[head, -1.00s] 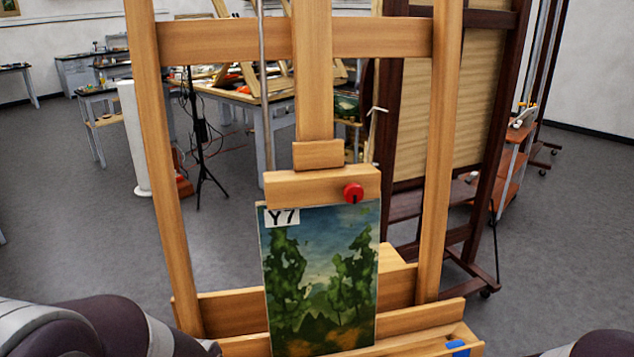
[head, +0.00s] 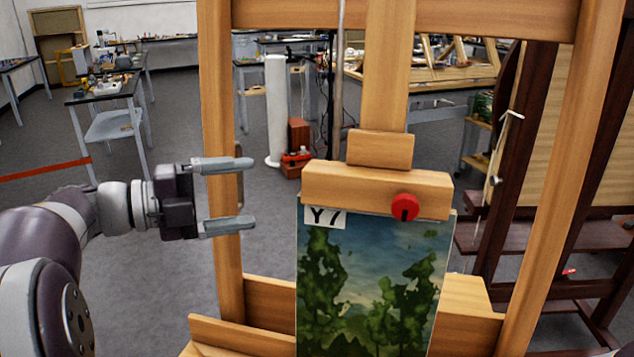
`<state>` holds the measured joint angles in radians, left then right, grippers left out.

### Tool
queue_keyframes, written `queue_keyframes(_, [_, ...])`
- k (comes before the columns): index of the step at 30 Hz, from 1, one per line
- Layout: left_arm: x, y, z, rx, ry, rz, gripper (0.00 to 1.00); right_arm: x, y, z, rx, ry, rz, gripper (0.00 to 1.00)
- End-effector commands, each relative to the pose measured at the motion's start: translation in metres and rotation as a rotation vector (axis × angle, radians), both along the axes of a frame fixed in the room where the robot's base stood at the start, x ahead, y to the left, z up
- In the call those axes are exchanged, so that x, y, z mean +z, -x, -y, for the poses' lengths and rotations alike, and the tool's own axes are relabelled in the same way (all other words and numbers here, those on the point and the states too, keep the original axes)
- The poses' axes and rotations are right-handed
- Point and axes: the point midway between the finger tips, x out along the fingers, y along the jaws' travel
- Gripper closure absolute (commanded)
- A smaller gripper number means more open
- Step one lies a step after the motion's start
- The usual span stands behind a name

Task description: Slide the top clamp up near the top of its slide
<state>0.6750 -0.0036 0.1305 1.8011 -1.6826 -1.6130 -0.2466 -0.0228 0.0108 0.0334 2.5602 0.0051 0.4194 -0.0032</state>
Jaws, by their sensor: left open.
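The top clamp (head: 350,187) is a wooden block with a red knob (head: 405,207) on its right front. It sits at the top edge of the painting (head: 370,285), which is labelled Y7 and shows green trees. My right gripper is not in view.
The easel's left post (head: 215,120) and right post (head: 570,150) flank the clamp, with a crossbar (head: 480,15) above. A ledge (head: 240,335) runs below the painting. A dark easel (head: 510,150) stands behind at right. Work tables stand farther back.

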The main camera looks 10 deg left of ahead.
Motion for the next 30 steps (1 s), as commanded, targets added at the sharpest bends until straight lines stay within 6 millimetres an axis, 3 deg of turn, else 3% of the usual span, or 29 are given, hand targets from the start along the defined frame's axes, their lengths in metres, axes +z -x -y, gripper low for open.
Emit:
queue_keyframes(15, [-0.007, -0.056, 0.089, -0.013, 0.005, 0.007, 0.16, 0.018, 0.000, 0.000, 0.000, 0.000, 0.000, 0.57])
queue_keyframes(21, [-0.009, -0.066, 0.103, -0.009, 0.005, 0.007, 0.16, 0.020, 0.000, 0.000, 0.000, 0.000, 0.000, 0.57])
queue_keyframes(30, [-0.010, -0.068, 0.105, -0.007, 0.005, 0.007, 0.16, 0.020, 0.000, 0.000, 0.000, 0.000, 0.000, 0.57])
